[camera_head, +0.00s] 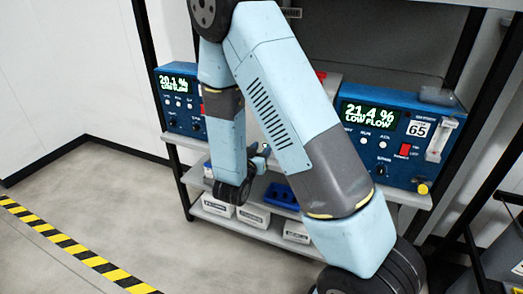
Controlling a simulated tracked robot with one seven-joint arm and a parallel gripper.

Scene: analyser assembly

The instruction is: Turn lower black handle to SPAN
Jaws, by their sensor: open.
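A blue analyser (350,105) stands at the right of the bench. Its screen reads 21.4 % LOW FLOW. A small black knob (381,169) sits low on its front, below small lettering that looks like SPAN. Its pointer direction is too small to tell. No separate lower black handle can be made out; my arm covers much of the space between the analysers. My gripper (263,149) is small and partly hidden beside my wrist, in front of the bench, left of the right analyser. It is open and apart from the knob.
Another blue analyser (162,103) at the left reads 20.1 % LOW FLOW. A flowmeter (438,135) and yellow knob (423,188) are at the right. Floor at left is clear beyond striped tape (75,250).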

